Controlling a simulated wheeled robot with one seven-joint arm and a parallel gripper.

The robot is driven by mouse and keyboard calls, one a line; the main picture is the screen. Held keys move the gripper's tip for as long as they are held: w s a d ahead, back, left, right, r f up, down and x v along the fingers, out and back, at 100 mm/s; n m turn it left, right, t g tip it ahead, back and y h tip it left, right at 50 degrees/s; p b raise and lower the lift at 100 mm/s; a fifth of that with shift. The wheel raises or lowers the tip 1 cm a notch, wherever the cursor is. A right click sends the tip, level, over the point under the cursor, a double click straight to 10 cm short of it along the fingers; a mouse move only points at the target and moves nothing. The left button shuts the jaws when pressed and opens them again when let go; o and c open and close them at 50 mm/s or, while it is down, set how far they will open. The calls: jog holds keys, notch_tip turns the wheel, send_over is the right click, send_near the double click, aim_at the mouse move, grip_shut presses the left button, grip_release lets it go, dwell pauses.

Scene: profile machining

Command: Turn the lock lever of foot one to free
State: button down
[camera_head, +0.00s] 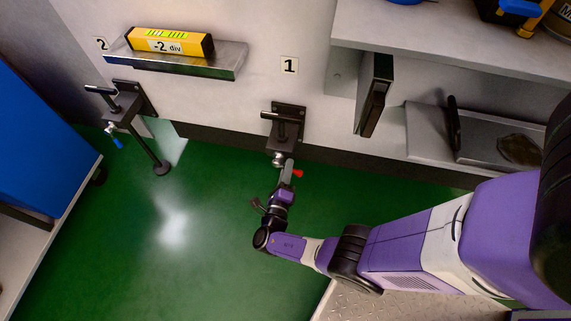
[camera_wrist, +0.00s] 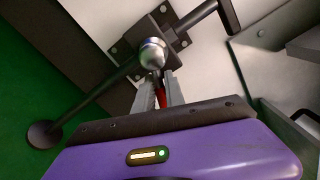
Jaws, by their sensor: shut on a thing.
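Foot one (camera_head: 284,128) is a dark bracket with a crank handle, fixed to the machine wall below the label "1" (camera_head: 289,65). Its lock lever (camera_head: 298,173) is red and sits below the bracket. My gripper (camera_head: 288,168) is at the lever, under the bracket. In the wrist view my gripper (camera_wrist: 158,88) has its two grey fingers shut on the red lever (camera_wrist: 161,92), just below a silver round knob (camera_wrist: 152,52). The fingers hide part of the lever. The foot's rod and round pad (camera_wrist: 44,133) reach to the lower left in the wrist view.
Foot two (camera_head: 124,108), with a blue lever (camera_head: 117,142), is on the wall at the left. A yellow level (camera_head: 171,43) reading "-2 div" rests on a metal ledge (camera_head: 215,65). A blue cabinet (camera_head: 40,145) stands at the left. Green floor between is clear.

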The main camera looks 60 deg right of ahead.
jog(key=shift+s+r+n+p, duration=0.1)
jog(key=shift+r+n+p, duration=0.25)
jog(key=shift+n, duration=0.4)
jog(key=shift+r+n+p, duration=0.15)
jog(key=shift+n+p, duration=0.35)
jog(key=shift+n, duration=0.3)
jog(key=shift+s+r+n+p, duration=0.1)
jog(key=shift+r+n+p, duration=0.25)
jog(key=shift+n, duration=0.4)
jog(key=shift+f, duration=0.1)
jog(key=c, duration=1.4)
grip_release()
jog(key=v, duration=0.7)
jog(key=shift+a+p, duration=0.3)
jog(key=shift+a, duration=0.05)
